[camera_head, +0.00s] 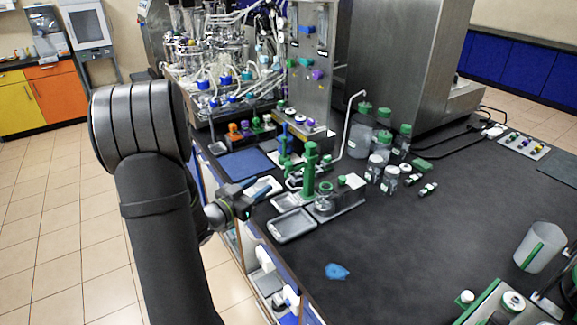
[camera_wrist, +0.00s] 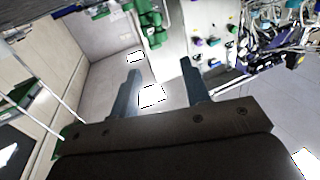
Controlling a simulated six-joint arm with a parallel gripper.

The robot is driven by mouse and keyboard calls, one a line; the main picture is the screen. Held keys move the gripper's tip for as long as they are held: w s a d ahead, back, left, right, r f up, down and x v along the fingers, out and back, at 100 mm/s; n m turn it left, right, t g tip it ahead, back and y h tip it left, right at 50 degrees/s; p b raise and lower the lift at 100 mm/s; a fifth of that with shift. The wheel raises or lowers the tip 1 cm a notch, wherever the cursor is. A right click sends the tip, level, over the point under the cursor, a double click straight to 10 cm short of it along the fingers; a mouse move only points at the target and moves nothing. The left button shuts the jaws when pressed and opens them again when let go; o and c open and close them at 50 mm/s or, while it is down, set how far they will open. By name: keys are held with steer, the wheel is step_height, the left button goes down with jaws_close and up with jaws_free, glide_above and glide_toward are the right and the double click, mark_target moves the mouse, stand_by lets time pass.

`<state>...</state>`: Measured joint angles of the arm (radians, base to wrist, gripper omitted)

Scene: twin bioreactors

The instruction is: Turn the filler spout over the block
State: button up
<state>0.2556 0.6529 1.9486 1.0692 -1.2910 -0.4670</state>
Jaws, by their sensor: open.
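The filler shows in the head view as a green upright post (camera_head: 310,170) with a green cap, on a low grey base. I cannot clearly make out which way its spout points. The metal block (camera_head: 347,197) stands beside it, with a small clear green-topped jar (camera_head: 324,197) at its near end. My gripper (camera_head: 262,187) is left of the post, apart from it, over the bench's left edge. In the wrist view my gripper (camera_wrist: 159,72) has its two fingers apart with nothing between them. A green part (camera_wrist: 151,25) shows beyond the fingers, possibly the filler.
A metal tray (camera_head: 293,226) and a blue mat (camera_head: 245,164) lie near the bench edge. Green-capped bottles (camera_head: 360,137) stand behind the block. A blue cloth (camera_head: 337,271) lies at the front. Tubed bioreactor equipment (camera_head: 215,60) fills the back left. The right middle of the bench is clear.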

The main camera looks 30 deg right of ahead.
mark_target(286, 167)
steer(key=x, duration=1.4)
steer(key=shift+f, duration=0.1)
jaws_close()
